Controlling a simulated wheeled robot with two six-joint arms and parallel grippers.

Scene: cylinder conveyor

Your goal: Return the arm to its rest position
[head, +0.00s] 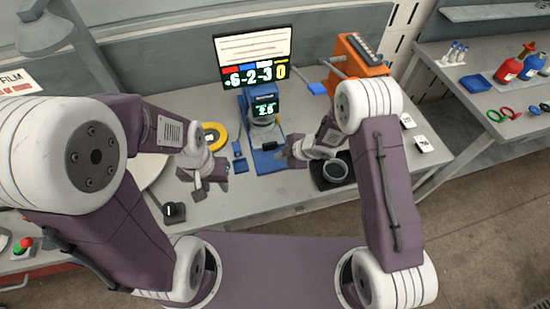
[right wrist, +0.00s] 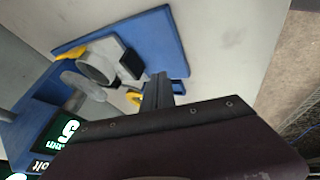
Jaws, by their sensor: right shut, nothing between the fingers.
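My right gripper (head: 294,156) is shut and empty, above the table between the blue device (head: 262,105) and a black block with a metal ring (head: 337,169). In the right wrist view its dark fingers (right wrist: 157,92) are together, over the edge of the device's blue base (right wrist: 160,40). My left gripper (head: 206,178) is above the table's front part, left of the device. Its fingertips are small and angled, so I cannot tell how far apart they are. Both arms are bent in front of me.
A yellow disc (head: 213,136) lies behind my left gripper. A display board (head: 253,58) stands behind the device, and an orange machine (head: 355,65) at the back right. A black knob box (head: 174,211) sits at the front edge. A side table (head: 480,110) with bottles is at right.

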